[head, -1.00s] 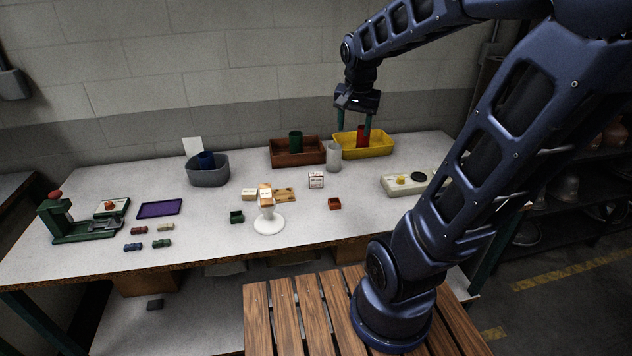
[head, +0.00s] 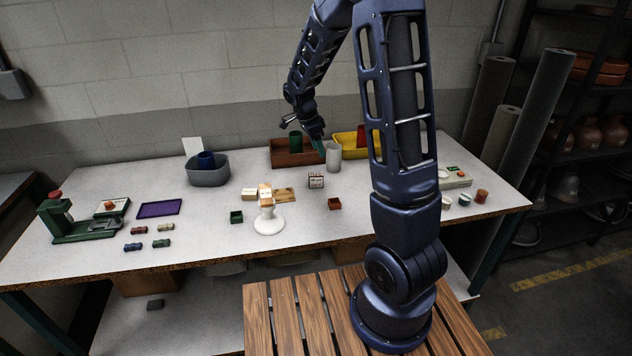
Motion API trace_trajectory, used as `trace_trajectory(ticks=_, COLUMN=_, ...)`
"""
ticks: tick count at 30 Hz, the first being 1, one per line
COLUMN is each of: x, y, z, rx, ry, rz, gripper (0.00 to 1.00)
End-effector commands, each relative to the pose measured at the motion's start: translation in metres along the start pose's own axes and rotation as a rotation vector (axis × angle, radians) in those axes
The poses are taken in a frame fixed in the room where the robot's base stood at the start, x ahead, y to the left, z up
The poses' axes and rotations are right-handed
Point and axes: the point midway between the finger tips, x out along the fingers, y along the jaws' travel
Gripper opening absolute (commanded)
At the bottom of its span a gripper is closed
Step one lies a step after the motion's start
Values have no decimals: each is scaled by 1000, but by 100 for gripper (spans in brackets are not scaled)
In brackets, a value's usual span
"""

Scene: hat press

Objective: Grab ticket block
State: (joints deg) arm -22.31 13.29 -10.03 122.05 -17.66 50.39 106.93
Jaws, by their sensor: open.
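Several small pale blocks lie near mid-table; which is the ticket block I cannot tell for sure. A white block with dark print (head: 316,180) stands alone behind the small orange-red tray. Another pale, printed block (head: 249,195) lies by a tan wooden plate (head: 283,194). A wood-and-white block (head: 266,194) sits atop a white round stand (head: 269,223). My gripper (head: 312,136) is open and tilted, in front of or above the brown bin (head: 284,155), behind and above the printed block. It touches none of the blocks. Its fingertips are small and partly unclear.
A clear cylinder (head: 333,157) stands close to my gripper, beside the yellow bin (head: 350,152). A grey tub (head: 208,177) is left. A green press (head: 75,225) stands far left. My arm hides table at right.

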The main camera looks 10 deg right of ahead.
Motion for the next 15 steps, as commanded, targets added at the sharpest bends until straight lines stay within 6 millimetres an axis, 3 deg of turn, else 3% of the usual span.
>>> trace_trajectory(ticks=6, x=40, y=-30, z=26, rx=155, ry=67, rz=32, gripper=55)
trace_trajectory(ticks=15, x=65, y=-44, z=38, rx=249, ry=106, rz=39, gripper=55)
